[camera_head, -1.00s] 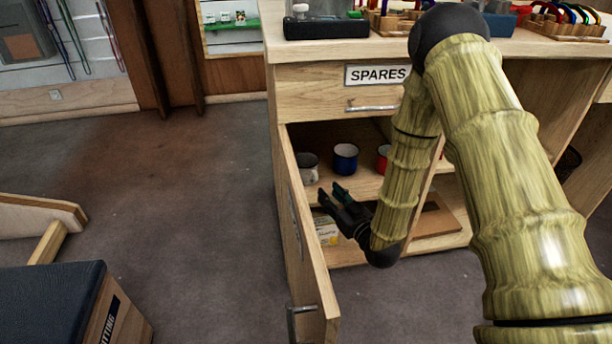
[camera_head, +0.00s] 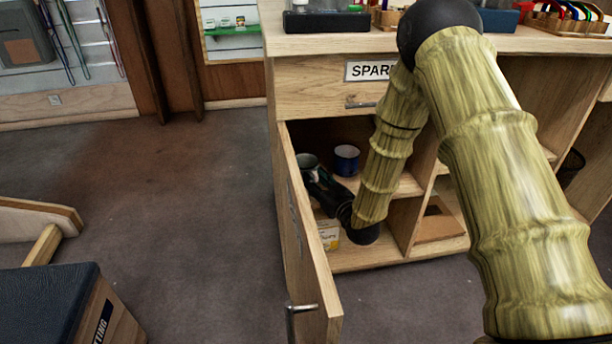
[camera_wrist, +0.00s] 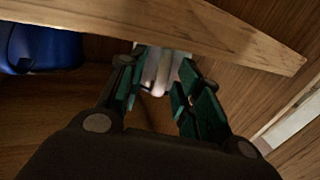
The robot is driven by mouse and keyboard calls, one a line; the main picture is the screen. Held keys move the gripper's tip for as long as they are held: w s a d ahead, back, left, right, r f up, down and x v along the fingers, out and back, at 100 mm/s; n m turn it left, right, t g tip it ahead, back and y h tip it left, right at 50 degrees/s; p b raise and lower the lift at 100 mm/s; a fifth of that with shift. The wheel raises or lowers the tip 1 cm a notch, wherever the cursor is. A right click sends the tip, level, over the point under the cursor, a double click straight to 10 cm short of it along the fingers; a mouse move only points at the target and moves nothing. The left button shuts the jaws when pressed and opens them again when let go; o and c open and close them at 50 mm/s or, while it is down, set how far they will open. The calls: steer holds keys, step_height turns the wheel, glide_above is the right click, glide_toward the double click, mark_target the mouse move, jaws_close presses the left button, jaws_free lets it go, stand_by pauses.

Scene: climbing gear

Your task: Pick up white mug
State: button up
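The white mug (camera_head: 307,159) stands at the left end of the upper shelf inside the open cabinet, partly hidden by my gripper (camera_head: 310,173). In the wrist view the white mug (camera_wrist: 162,72) shows beyond and between my green-padded fingers, with an upright bar that looks like its handle facing me. My gripper (camera_wrist: 160,76) is open, with a finger on each side of the mug's visible part. Whether the pads touch it cannot be told.
A blue mug (camera_head: 346,159) stands to the right on the same shelf; it also shows in the wrist view (camera_wrist: 45,52). The open door (camera_head: 305,255) is left of my arm. A yellow-white box (camera_head: 328,234) sits below.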

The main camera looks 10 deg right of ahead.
jaws_close()
